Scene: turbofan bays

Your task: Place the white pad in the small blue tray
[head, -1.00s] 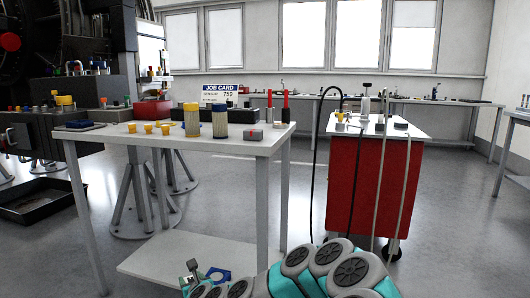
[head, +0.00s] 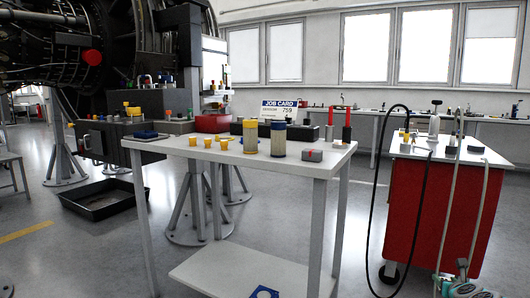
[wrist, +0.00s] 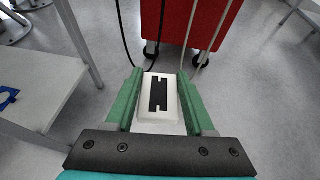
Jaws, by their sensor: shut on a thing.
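The white pad (wrist: 169,98) is a pale block with a black slotted mark on top, seen in the wrist view. My gripper (wrist: 160,88) is shut on it, with a green finger on each side, above the grey floor. In the head view my gripper (head: 450,280) shows only partly at the bottom right, and the pad is hard to make out there. A small, flat, dark blue tray (head: 145,136) lies at the left end of the white table, far from my gripper.
The white table (head: 215,153) holds yellow cups, two yellow-and-blue canisters, a grey box and a job card. A blue frame-like piece (head: 264,292) lies on its lower shelf. A red cart (head: 425,215) with hanging hoses stands at right. A black floor tray (head: 100,200) lies at left.

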